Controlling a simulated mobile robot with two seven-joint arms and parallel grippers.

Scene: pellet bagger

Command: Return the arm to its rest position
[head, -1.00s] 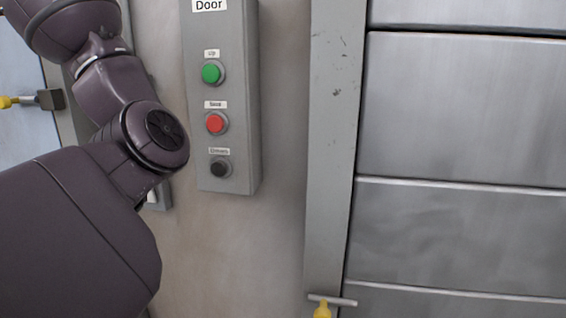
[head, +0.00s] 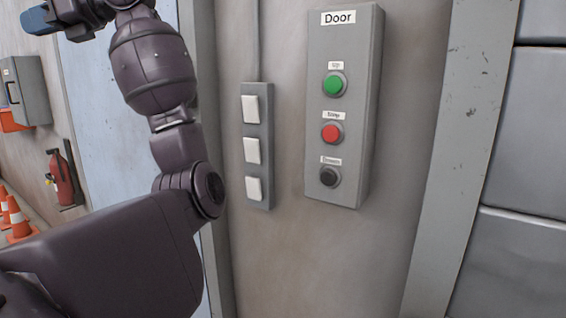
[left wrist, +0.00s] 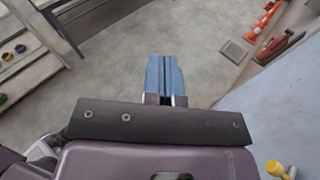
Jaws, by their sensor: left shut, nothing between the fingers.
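My left arm comes in from the left of the head view and bends upward. My left gripper (head: 38,20) shows at the top left corner, partly cut off by the picture's edge. In the left wrist view its two blue fingers (left wrist: 165,72) lie against each other, shut and empty, with the grey floor behind them. The gripper touches nothing that I can see. My right gripper is in neither view.
A grey door control box (head: 342,115) with green, red and black buttons is on the wall. A fire extinguisher (head: 63,180) and orange cones (head: 17,218) stand far left. A yellow handle (left wrist: 277,169) shows in the wrist view.

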